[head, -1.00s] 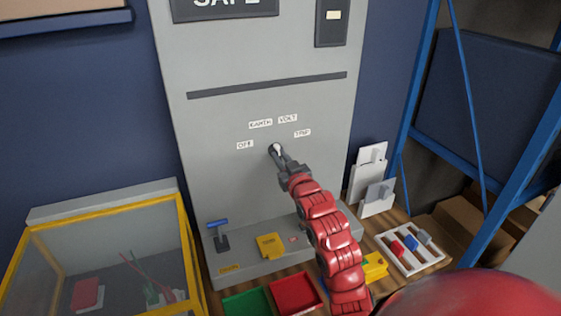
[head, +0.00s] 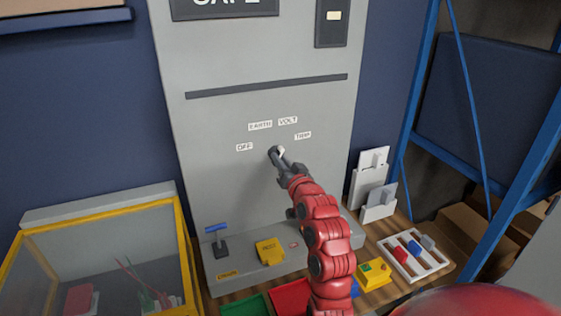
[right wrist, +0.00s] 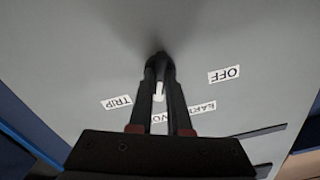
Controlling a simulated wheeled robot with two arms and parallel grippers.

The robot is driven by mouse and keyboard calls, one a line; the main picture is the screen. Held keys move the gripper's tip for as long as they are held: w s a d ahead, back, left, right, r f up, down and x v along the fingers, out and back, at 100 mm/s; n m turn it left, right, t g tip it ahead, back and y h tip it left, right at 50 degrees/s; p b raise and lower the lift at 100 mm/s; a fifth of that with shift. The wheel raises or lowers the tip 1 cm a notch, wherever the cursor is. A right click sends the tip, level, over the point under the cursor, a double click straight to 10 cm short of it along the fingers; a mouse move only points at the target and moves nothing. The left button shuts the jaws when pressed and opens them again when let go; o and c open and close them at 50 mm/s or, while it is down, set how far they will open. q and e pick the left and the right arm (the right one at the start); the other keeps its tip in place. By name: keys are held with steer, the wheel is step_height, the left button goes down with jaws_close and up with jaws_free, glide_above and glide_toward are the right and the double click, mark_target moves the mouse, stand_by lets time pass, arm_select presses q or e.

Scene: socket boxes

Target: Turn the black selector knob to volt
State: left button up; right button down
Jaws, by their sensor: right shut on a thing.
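The black selector knob (head: 273,151) sits on the front of a grey panel (head: 215,120), with the labels OFF (head: 244,147), EARTH (head: 260,126), VOLT (head: 288,121) and TRIP (head: 303,135) around it. My right gripper (head: 277,155) is shut on the knob and hides most of it. In the right wrist view the fingers (right wrist: 160,70) close on the dark knob (right wrist: 159,58); a white mark (right wrist: 158,92) shows between them. In that view the fingers partly cover the VOLT label. I cannot tell exactly which label the knob points at. My left gripper is out of view.
A blue-handled lever (head: 218,236) and a yellow block (head: 270,250) are on the panel's lower ledge. Green (head: 246,306) and red (head: 290,298) trays lie in front. A yellow-framed case (head: 100,225) stands left, a white tray (head: 425,262) right, near blue shelving (head: 481,130).

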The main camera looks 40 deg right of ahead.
steer(key=shift+f, duration=0.1)
steer(key=c, duration=0.9)
jaws_free()
steer(key=shift+o, duration=0.2)
steer(key=shift+s, duration=0.1)
steer(key=p+v, duration=1.2)
steer(key=v, duration=0.5)
steer(key=shift+a, duration=0.15)
